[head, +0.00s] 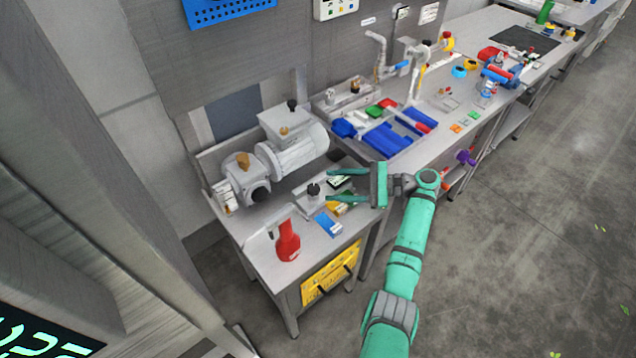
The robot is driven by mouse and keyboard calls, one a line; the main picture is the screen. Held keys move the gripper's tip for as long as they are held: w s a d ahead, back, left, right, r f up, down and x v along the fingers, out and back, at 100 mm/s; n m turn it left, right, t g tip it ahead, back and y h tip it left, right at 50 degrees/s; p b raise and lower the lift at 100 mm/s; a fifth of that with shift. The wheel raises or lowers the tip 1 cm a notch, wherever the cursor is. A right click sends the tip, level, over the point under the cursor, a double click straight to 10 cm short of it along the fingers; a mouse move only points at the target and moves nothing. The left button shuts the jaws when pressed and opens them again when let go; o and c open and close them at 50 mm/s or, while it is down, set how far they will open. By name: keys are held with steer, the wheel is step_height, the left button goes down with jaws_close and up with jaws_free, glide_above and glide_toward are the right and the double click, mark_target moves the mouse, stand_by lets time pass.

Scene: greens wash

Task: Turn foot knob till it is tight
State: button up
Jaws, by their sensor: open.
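A small black knob (314,189) stands upright on a grey block on the near steel table, in front of the grey motor-driven machine (292,147). It looks like the foot knob, though the picture does not confirm this. My gripper (329,186) is open, its two green fingers pointing left toward this knob. The fingertips are just right of the knob, one on its far side and one on its near side. Contact and height difference cannot be told. How tight the knob is cannot be seen.
A red bottle-shaped object (288,241) and a blue card (329,224) are near the table's front. A yellow and a green item lie under or beside my fingers. Blue bins (388,140) fill the sink area behind.

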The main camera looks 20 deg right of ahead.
mark_target(313, 187)
step_height(313, 187, up, 9)
steer(key=w+a+n+g+h, duration=0.15)
steer(key=n+g+h, duration=0.65)
steer(key=n, duration=2.2)
steer(key=a+f+t+h, duration=0.1)
steer(key=f, duration=0.2)
steer(key=w+a+f+t, duration=0.1)
steer(key=f, duration=0.2)
steer(key=a+f+t+h, duration=0.1)
steer(key=a+f, duration=0.1)
steer(key=f, duration=0.1)
steer(key=shift+w+f+h, duration=0.25)
steer(key=shift+w+h, duration=0.05)
steer(key=shift+c, duration=0.3)
steer(key=c, duration=1)
